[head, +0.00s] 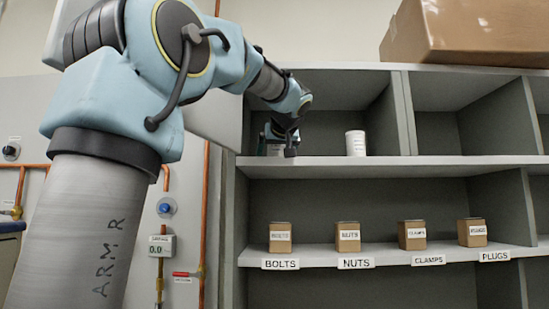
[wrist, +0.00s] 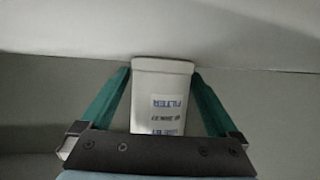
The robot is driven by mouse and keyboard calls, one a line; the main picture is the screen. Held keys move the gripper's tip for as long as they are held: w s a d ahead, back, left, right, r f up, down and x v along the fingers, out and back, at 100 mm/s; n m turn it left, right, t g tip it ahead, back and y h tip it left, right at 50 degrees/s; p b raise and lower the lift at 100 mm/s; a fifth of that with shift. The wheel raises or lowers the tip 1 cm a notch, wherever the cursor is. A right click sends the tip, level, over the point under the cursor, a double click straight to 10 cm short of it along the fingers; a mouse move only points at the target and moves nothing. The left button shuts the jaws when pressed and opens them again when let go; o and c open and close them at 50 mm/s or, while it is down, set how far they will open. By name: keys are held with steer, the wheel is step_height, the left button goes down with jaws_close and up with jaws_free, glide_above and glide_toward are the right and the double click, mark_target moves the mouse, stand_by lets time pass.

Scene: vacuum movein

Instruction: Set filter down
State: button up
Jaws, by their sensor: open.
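A white filter (wrist: 160,100) with a printed FILTER label, upside down in the picture, sits between the two green fingers of my gripper (wrist: 161,73) in the wrist view. The fingers are spread, with a narrow gap beside the filter near the tips. The filter's wide end meets the pale surface at the top of the picture. In the head view my gripper (head: 277,146) is inside the upper left shelf compartment, low near its board (head: 320,160). It mostly hides the filter there. A second white canister (head: 355,143) stands upright to the right in the same compartment.
The shelf below holds several small cardboard boxes, including the bolts box (head: 280,237) and nuts box (head: 348,237), above name labels. A large cardboard box (head: 470,32) rests on top of the unit. Upright dividers (head: 405,115) bound the compartments. Copper pipes (head: 205,200) run at left.

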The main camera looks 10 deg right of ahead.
steer(key=b+v, duration=0.2)
steer(key=v, duration=1)
steer(key=shift+r, duration=0.1)
